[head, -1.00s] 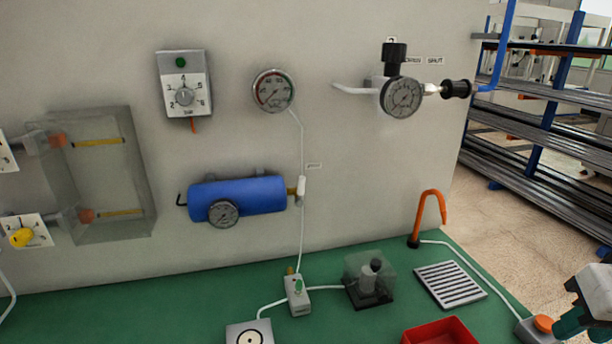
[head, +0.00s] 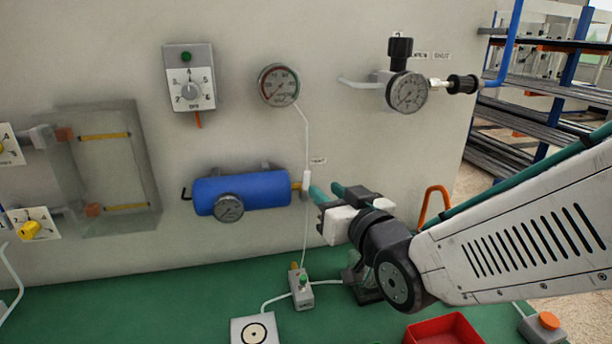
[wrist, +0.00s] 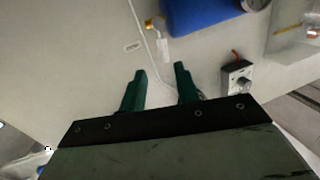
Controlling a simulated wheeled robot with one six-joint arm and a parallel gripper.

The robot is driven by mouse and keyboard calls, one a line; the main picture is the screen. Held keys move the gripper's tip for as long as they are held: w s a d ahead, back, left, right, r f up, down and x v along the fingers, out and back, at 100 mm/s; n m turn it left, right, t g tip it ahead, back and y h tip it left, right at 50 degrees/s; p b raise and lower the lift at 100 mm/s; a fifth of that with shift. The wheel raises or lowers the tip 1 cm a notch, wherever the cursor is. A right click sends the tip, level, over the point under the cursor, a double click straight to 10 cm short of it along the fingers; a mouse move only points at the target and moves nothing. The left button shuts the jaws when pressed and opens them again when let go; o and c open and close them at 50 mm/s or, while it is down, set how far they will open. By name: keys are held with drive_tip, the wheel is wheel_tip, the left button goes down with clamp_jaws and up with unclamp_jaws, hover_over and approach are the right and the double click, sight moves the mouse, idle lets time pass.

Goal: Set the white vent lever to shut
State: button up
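The white vent lever (head: 306,180) is at the brass fitting on the right end of the blue tank (head: 245,194), on the grey wall panel. A small label (head: 318,161) is just above and right of it; its print is too small to read surely. In the wrist view the white lever (wrist: 163,49) lies just beyond the fingertips, roughly between them. My gripper (head: 328,191) is open and empty, to the right of the lever in the head view and apart from it. Its two green fingers (wrist: 160,69) also show in the wrist view.
A thin white hose (head: 304,235) runs down the wall past the lever. Below are a green bench (head: 150,305), a grey switch box (head: 301,289) and a red tray (head: 443,329). A pressure gauge (head: 278,85) and a dial box (head: 190,84) are above.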

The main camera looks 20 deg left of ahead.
sight(308, 178)
drive_tip(key=shift+w+a+r, duration=0.1)
drive_tip(key=shift+w+a, duration=0.15)
drive_tip(key=shift+a, duration=0.45)
drive_tip(key=x, duration=0.6)
drive_tip(key=shift+w+a, duration=0.2)
drive_tip(key=shift+w, duration=0.05)
clamp_jaws()
